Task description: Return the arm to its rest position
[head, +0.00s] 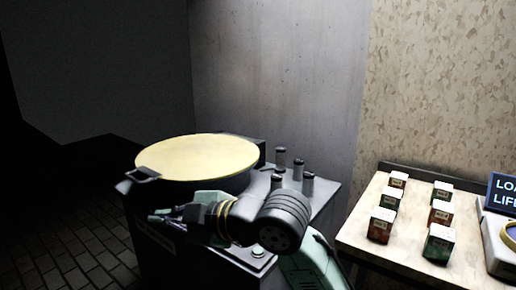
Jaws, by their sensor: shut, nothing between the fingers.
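My arm crosses the lower middle of the head view, with its dark ribbed joint and pale green links in front of a dark cabinet. My gripper (160,217) is at the left end of the folded arm, pointing left. It is shut and empty, below the front edge of the round cream lid. The arm hides part of the cabinet top; I cannot tell whether it touches it.
A dark cabinet (152,255) carries a round cream lid (198,156) with a handle and several small dark-capped cylinders (280,157). A wooden table (365,240) at right holds several red and green boxes (439,243) and a lettered sign (503,194). The brick-patterned floor (70,250) at left looks clear.

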